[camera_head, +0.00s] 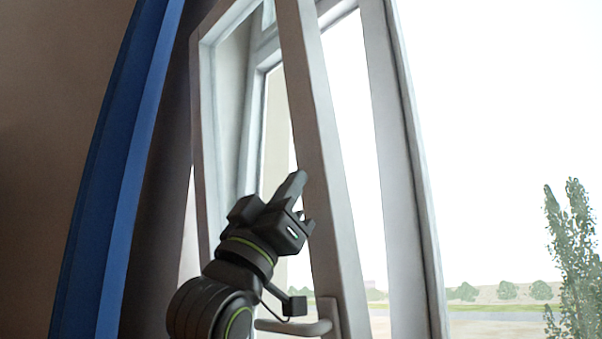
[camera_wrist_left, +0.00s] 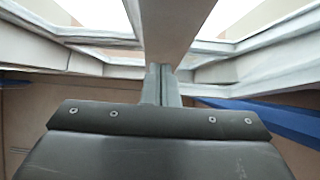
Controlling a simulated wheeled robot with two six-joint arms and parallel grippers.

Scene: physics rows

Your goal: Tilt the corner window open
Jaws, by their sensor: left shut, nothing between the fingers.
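The window sash (camera_head: 322,150) has a pale frame and stands at an angle to the fixed frame (camera_head: 415,180) in the head view. Its handle (camera_head: 295,327) is low on the sash stile, with the lever pointing left, roughly level. My left gripper (camera_head: 297,183) is above the handle, beside the left side of the stile, shut and empty. I cannot tell whether it touches the stile. In the left wrist view the shut fingers (camera_wrist_left: 161,85) point at the sash stile (camera_wrist_left: 165,25) close ahead. My right gripper is not in view.
A tall blue post or panel (camera_head: 120,170) stands left of the window, with a brown wall (camera_head: 50,130) behind it. A tree (camera_head: 572,260) and open ground show outside through the glass on the right.

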